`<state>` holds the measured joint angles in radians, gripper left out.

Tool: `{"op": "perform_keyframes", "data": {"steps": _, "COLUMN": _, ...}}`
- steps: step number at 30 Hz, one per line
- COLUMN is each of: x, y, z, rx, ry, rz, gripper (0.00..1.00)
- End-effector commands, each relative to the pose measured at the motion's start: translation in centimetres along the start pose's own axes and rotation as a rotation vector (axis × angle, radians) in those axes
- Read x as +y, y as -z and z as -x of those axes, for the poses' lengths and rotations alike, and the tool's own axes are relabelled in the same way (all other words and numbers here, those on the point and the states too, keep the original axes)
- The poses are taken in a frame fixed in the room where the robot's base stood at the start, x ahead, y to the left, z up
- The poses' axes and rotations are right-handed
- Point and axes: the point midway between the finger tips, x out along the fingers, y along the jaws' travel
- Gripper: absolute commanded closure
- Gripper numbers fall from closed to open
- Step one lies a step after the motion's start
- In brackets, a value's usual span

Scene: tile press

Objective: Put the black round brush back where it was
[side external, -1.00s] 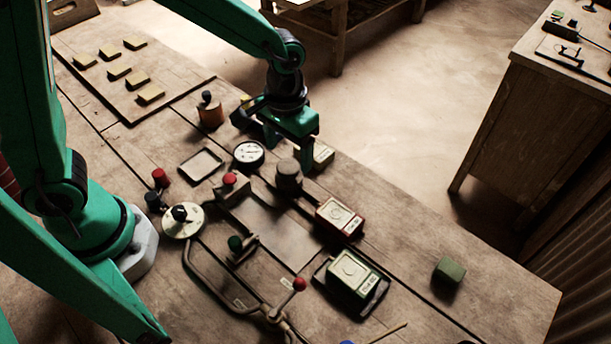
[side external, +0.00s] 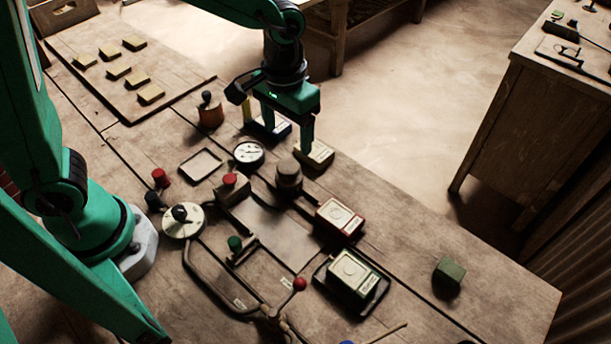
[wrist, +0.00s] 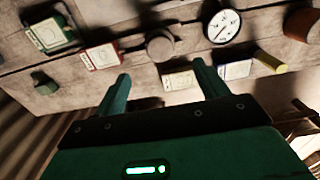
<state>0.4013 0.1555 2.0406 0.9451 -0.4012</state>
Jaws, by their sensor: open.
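No item in view is plainly a black round brush. A brown round pot (side external: 210,114) with a black knob-like top (side external: 206,97) stands left of my gripper; I cannot tell whether that top is a brush. A dark grey-brown round piece (side external: 289,172) with a small top stands in front of my gripper, and also shows in the wrist view (wrist: 160,45). My gripper (side external: 288,138) is open and empty, pointing down above the blue-edged block (side external: 277,131) and the yellow-edged block (side external: 316,156). Its parted fingers show in the wrist view (wrist: 160,70).
A dial gauge (side external: 249,153), an empty tray (side external: 201,165) and a red-knobbed block (side external: 231,189) lie nearby. A red-framed block (side external: 340,217), a green-framed block (side external: 352,273) and a green block (side external: 450,271) lie to the right. The table's right front area is fairly clear.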

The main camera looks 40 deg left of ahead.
Motion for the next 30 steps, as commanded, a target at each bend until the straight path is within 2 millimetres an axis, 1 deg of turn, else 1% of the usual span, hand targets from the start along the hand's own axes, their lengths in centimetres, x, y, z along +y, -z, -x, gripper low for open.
{"op": "perform_keyframes", "data": {"steps": 4, "x": -0.2, "y": -0.1, "z": 0.3, "rx": 0.006, "ry": -0.003, "rz": 0.001, "gripper": 0.27}}
{"op": "perform_keyframes", "data": {"steps": 8, "x": -1.0, "y": -0.3, "z": 1.0, "rx": 0.024, "ry": -0.01, "rz": 0.002, "gripper": 0.27}}
{"op": "perform_keyframes", "data": {"steps": 14, "x": -3.3, "y": -1.2, "z": 3.4, "rx": 0.085, "ry": -0.029, "rz": 0.004, "gripper": 0.27}}
{"op": "perform_keyframes", "data": {"steps": 21, "x": -6.9, "y": -3.5, "z": 6.5, "rx": 0.187, "ry": -0.047, "rz": 0.005, "gripper": 0.27}}
{"op": "perform_keyframes", "data": {"steps": 30, "x": -10.8, "y": -7.0, "z": 9.2, "rx": 0.319, "ry": -0.045, "rz": 0.004, "gripper": 0.27}}
